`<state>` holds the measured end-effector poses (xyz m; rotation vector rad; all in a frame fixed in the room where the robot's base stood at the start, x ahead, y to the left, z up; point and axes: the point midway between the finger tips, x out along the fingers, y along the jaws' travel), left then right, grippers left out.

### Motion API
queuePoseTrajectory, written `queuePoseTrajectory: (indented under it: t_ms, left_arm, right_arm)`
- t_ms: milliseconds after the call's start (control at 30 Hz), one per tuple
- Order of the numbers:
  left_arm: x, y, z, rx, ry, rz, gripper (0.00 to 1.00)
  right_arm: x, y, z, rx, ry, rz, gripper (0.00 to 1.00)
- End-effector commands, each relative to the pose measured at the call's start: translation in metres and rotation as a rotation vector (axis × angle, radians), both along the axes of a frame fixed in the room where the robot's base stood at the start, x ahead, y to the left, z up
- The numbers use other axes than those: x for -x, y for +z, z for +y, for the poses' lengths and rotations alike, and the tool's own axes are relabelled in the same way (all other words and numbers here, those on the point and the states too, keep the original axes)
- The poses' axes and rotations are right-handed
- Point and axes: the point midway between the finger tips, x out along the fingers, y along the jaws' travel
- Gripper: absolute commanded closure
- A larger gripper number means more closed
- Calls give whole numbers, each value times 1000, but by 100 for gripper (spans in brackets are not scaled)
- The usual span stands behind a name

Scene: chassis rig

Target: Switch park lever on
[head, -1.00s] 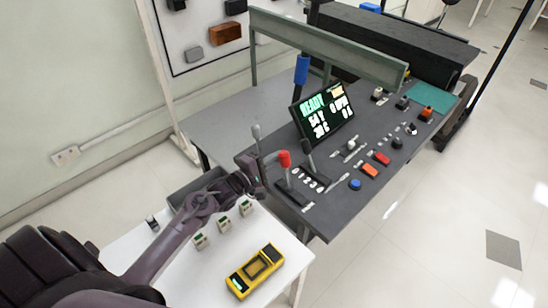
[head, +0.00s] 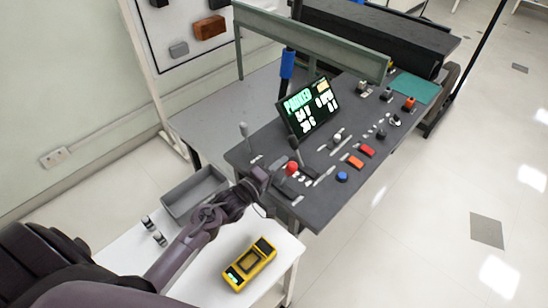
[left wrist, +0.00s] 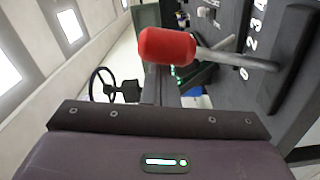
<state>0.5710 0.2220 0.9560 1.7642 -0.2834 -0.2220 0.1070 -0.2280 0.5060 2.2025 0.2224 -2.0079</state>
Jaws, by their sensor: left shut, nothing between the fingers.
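The red-knobbed lever (head: 292,168) is at the near left part of the dark console (head: 320,212), by the white number labels. Its red knob (left wrist: 167,46) and grey shaft show large in the left wrist view, with the shaft leaning over. My left gripper (head: 264,178) is shut and empty, just left of the red knob; whether they touch I cannot tell. The console screen (head: 308,107) reads "PARKED" in green. A black-handled lever (head: 294,143) and a grey lever (head: 244,130) stand nearby. My right gripper is not in view.
A blue button (head: 342,176) and red and orange buttons (head: 355,161) lie right of the levers. A grey bin (head: 180,207) and a yellow handheld device (head: 250,264) are on the white table (head: 215,283). A green-grey frame (head: 310,43) spans the console's back.

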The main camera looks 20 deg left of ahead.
Motion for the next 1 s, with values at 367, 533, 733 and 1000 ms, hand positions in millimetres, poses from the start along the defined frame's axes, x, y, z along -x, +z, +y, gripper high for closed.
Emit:
queuePoseTrajectory:
  t_ms: [367, 533, 733, 1000]
  left_arm:
    - [4, -1, -10, 4, -2, 2, 100]
    - [4, -2, -11, 4, -4, 3, 100]
    - [5, -3, -11, 5, -6, 5, 100]
    - [33, -7, -2, 5, -6, 8, 100]
  right_arm:
    - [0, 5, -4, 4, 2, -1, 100]
    - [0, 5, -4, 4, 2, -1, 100]
    - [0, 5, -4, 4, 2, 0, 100]
    - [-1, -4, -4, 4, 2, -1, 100]
